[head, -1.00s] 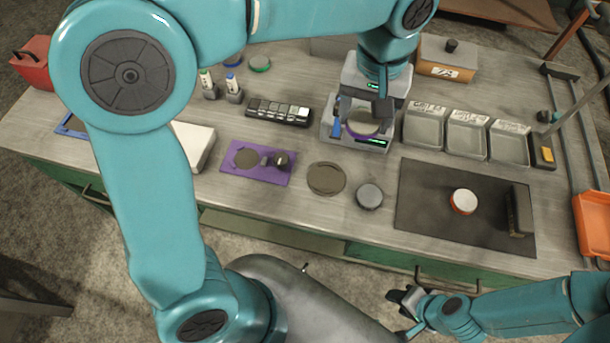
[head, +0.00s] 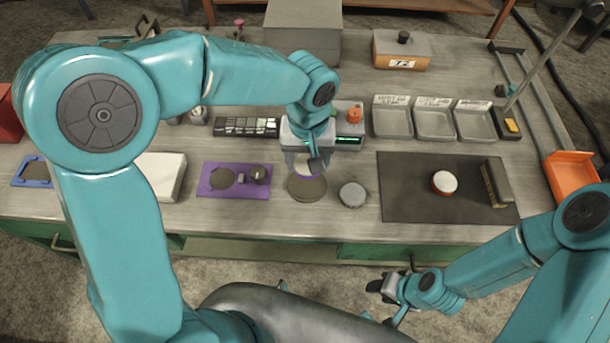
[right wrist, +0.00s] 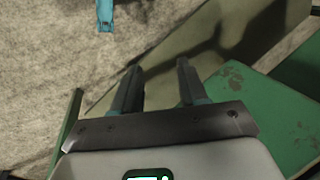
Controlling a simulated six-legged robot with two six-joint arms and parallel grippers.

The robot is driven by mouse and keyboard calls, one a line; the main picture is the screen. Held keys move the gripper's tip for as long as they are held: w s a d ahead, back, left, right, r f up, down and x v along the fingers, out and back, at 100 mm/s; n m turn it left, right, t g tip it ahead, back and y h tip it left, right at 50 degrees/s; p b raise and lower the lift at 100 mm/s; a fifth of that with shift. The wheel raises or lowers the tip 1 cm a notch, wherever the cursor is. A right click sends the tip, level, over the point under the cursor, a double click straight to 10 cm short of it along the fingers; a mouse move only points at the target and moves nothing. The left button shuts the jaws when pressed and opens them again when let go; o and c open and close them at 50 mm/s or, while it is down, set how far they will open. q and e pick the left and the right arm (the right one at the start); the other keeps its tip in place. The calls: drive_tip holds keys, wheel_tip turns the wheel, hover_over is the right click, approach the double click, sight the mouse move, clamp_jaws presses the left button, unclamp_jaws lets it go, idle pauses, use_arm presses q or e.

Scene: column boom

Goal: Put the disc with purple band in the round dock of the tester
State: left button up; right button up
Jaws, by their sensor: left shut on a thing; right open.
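My left gripper (head: 312,168) is shut on the disc with purple band (head: 304,167), which shows a pale top and a bit of purple edge. It is over or just behind a dark round pad (head: 307,188) on the bench; I cannot tell whether it touches.
A grey disc (head: 352,195) lies right of the pad. A black mat (head: 410,205) holds an orange disc with white top (head: 444,182) and a dark block (head: 497,182). A purple tray (head: 232,191) lies left. Grey bins (head: 434,122) stand back right.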

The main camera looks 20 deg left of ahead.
sight(307, 185)
use_arm(q)
wheel_tip(307, 185, down, 7)
drive_tip(key=shift+f, duration=0.15)
idle(0.4)
drive_tip(key=shift+f+b, duration=0.15)
drive_tip(key=shift+b, duration=0.15)
drive_tip(key=o, duration=1.5)
drive_tip(key=shift+c, duration=0.2)
wheel_tip(307, 185, up, 12)
drive_tip(key=shift+r+p, duration=0.25)
drive_tip(key=shift+p, duration=0.1)
